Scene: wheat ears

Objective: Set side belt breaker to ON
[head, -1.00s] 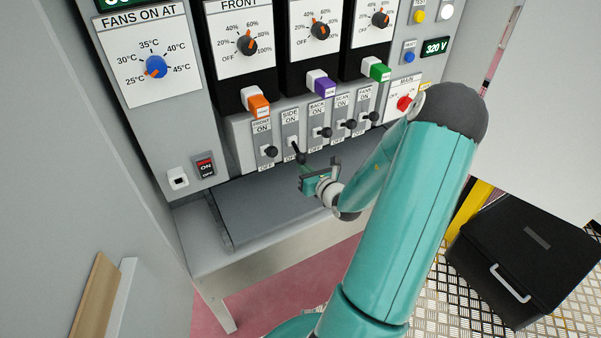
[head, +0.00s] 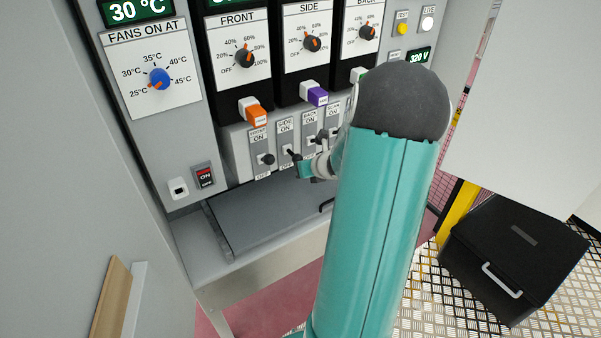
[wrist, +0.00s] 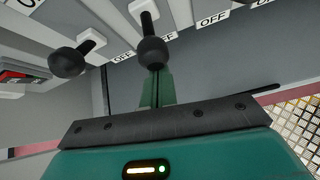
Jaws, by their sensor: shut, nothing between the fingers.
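The side belt breaker (head: 288,149) is a black-knobbed lever in a grey plate marked SIDE, ON above and OFF below. It is second from the left in the breaker row. Its exact lever position is hard to tell in the head view, as my gripper (head: 303,166) is close below right of it. In the wrist view its black knob (wrist: 152,52) stands right at the tips of my gripper (wrist: 156,78). The fingers are together with nothing between them. I cannot tell whether they touch the knob.
The front breaker (head: 266,158) is close on the left; its knob (wrist: 67,62) shows in the wrist view. The back breaker (head: 311,142) is close on the right. A grey shelf (head: 262,215) lies below. A red-lit rocker switch (head: 204,175) is lower left.

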